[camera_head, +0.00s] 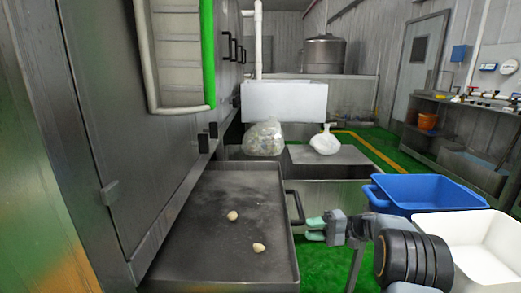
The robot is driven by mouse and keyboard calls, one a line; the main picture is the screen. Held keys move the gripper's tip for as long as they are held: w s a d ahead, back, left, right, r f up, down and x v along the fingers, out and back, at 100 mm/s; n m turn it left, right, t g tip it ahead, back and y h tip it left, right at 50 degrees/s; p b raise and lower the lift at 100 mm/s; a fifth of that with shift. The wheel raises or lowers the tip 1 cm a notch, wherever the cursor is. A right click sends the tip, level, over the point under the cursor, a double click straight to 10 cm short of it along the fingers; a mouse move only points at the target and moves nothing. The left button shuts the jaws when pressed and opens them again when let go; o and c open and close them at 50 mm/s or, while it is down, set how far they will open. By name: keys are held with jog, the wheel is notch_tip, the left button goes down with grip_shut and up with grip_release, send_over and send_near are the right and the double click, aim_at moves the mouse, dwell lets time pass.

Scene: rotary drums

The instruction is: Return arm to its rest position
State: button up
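My gripper (314,229) is at the lower middle, at the end of my dark arm (405,258). It points left, and its two pale green fingertips show apart with a small gap and nothing seen between them. In the picture it lies just right of the dark handle (297,205) on the side of a metal tray (195,265). I cannot tell the exact distance to the handle. Two small pale lumps (232,215) (258,247) lie on the tray.
A blue bin (425,190) and a white bin (480,240) stand at the right, behind and beside my arm. A large metal machine (110,130) fills the left. Filled bags (263,138) (325,142) sit farther back. Green floor (345,262) shows below my gripper.

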jog(key=s+a+r+g+h+p, duration=0.1)
jog(key=s+a+r+h+p, duration=0.15)
jog(key=s+r+p, duration=0.2)
jog(key=s+a+r+h+p, duration=0.2)
jog(key=s+r+h+p, duration=0.15)
jog(key=r, duration=0.25)
jog(key=s+d+r+t+h+p, duration=0.2)
jog(key=s+r+h+p, duration=0.4)
jog(key=s+r+p, duration=0.2)
jog(key=s+d+r+t+h+p, duration=0.3)
jog(key=s+r+h+p, duration=0.2)
jog(key=s+r+p, duration=0.3)
jog(key=r+p, duration=0.1)
jog(key=p, duration=0.3)
jog(key=shift+s+r+n+h+p, duration=0.15)
jog(key=shift+s+n+h+p, duration=0.15)
jog(key=shift+n+h, duration=0.1)
jog(key=shift+a, duration=0.15)
